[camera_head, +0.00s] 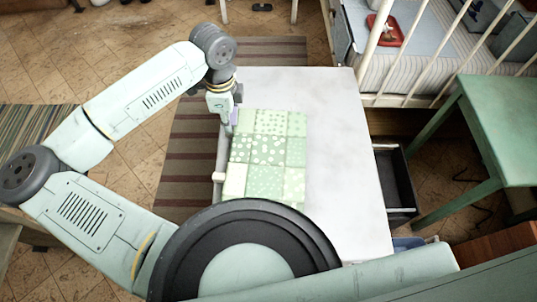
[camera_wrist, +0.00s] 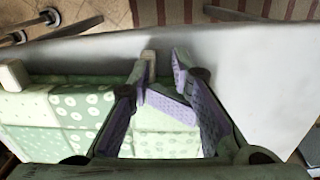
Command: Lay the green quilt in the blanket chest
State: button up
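The green quilt (camera_head: 268,155), a patchwork of pale and mid-green squares with white dots and rings, lies flat along the left side of a white piece of furniture (camera_head: 345,150). My gripper (camera_head: 229,124) is at the quilt's far left corner, pointing down. In the wrist view the quilt (camera_wrist: 70,112) lies below and left of the fingers, and part of it shows between them. The purple-padded fingers (camera_wrist: 160,72) stand apart. I cannot tell whether they touch the cloth. I cannot make out the blanket chest for certain. My arm hides the near part of the white furniture.
A dark open drawer or box (camera_head: 397,178) is right of the white furniture. A green table (camera_head: 500,125) stands at the right, with a white-railed cot (camera_head: 425,60) behind. A striped rug (camera_head: 190,150) covers the floor at left. Small pale knobs (camera_head: 218,177) stick up along the left edge.

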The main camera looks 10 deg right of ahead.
jog(key=o, duration=0.7)
jog(key=shift+r, duration=0.15)
notch_tip(320, 180, up, 12)
dwell(0.4)
